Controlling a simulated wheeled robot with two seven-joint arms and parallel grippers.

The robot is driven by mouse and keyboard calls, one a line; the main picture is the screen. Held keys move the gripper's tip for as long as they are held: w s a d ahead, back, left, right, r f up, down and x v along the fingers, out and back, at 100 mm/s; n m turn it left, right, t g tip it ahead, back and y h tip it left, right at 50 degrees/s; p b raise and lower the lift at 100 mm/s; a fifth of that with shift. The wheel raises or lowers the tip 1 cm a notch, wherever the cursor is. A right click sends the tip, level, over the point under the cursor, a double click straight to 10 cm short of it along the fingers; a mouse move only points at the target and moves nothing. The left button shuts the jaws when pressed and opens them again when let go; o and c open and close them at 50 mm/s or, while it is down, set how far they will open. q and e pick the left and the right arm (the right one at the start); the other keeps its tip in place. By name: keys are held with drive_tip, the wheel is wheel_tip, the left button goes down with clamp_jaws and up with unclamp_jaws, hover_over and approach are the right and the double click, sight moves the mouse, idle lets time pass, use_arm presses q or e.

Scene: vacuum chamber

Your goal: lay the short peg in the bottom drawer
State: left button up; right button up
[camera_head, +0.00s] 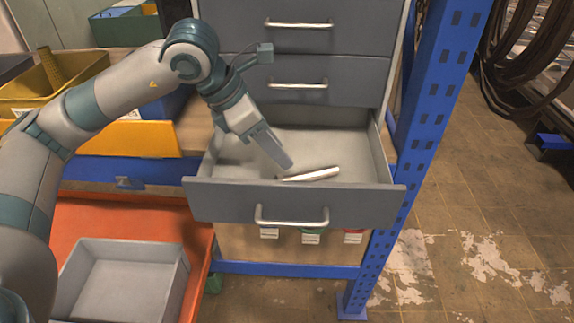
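The bottom drawer (224,196) of the grey cabinet is pulled open. A short pale peg (318,174) lies, or is just above, the drawer floor behind the front panel, pointing left to right. My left gripper (284,162) reaches down into the drawer from the left, its fingertips by the peg's left end. I cannot tell whether the fingers touch the peg or how far apart they are. My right gripper is not in view.
Two closed drawers (292,78) sit above the open one. A blue perforated post (424,110) stands close on the right. Yellow bins (75,72) are at the left, and a grey bin (125,280) stands on an orange surface (130,212) below.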

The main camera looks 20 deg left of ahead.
use_arm(q)
drive_tip(key=shift+v, duration=1.45)
idle(0.3)
